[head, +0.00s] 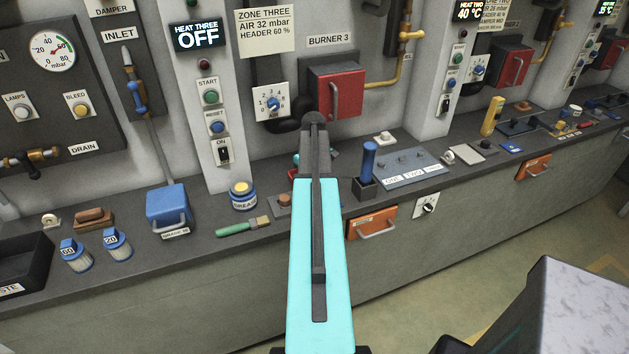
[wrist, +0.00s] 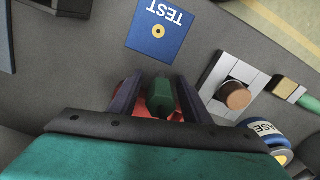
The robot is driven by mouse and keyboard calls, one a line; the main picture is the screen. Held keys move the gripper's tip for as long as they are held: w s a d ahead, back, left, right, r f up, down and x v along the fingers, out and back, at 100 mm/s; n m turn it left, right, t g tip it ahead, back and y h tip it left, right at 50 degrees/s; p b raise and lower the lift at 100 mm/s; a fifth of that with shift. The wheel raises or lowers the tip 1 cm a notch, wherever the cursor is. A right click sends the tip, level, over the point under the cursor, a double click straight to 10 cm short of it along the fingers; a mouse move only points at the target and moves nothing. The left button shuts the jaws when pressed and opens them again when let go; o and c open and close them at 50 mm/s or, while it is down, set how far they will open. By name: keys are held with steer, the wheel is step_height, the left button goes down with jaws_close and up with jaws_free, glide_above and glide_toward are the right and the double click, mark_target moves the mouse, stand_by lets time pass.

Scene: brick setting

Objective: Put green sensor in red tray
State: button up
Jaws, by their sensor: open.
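In the wrist view the green sensor (wrist: 160,98) is a short dark green block. It sits between the two dark fingers of my gripper (wrist: 157,96), which are apart. The red tray (wrist: 145,123) shows below and around the sensor, mostly hidden by the fingers and the gripper body. The sensor appears to lie over or in the tray, but I cannot tell if it rests on the bottom.
A blue TEST plate (wrist: 160,30) lies beyond the fingertips. A pale slatted piece with a brown knob (wrist: 238,96) is on the right, near a grease tin (wrist: 265,130). In the head view a blue-handled tool in a holder (head: 367,165) stands right of my arm.

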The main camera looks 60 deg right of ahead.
jaws_close()
steer(key=shift+r, duration=0.1)
steer(key=shift+r+b, duration=0.85)
steer(key=shift+r, duration=0.6)
steer(key=shift+s+a+r, duration=0.2)
steer(key=shift+a, duration=0.1)
steer(key=s+a+r+b, duration=0.1)
steer(key=s+a+b, duration=0.3)
steer(key=s+a, duration=0.5)
steer(key=a, duration=0.2)
steer(key=shift+s+a+r, duration=0.25)
steer(key=shift+s+a, duration=0.1)
